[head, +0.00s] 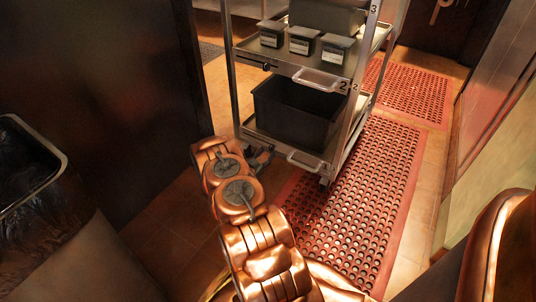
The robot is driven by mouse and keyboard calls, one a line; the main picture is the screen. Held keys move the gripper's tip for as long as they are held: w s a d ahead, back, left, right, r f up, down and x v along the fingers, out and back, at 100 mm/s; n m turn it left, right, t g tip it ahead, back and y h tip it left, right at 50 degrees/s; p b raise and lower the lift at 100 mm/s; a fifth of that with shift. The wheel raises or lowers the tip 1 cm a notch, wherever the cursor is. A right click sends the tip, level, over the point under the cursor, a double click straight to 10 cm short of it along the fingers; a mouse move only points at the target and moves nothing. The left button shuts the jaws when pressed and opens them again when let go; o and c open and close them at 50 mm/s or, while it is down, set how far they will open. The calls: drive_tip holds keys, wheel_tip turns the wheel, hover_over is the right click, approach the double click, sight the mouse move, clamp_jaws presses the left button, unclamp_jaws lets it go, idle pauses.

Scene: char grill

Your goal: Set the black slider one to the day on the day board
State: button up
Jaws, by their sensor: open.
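I cannot make out a day board in the head view. A small black piece (267,67) sits at the front edge of the cart's upper shelf, left of its handle; it is too small to tell whether it is the black slider. My gripper (264,155) is a small dark shape beyond my copper arm, in front of the cart's lower shelf. It is open, with nothing visible in it; its fingers are partly hidden.
A metal cart (351,95) holds three small labelled containers (304,41) above and a black bin (298,112) below. A red perforated mat (385,165) lies right of it. A lined bin (40,190) stands at left; a dark wall (110,90) is behind it.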

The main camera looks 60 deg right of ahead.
drive_tip(key=shift+w+d, duration=0.1)
drive_tip(key=shift+d, duration=0.95)
clamp_jaws()
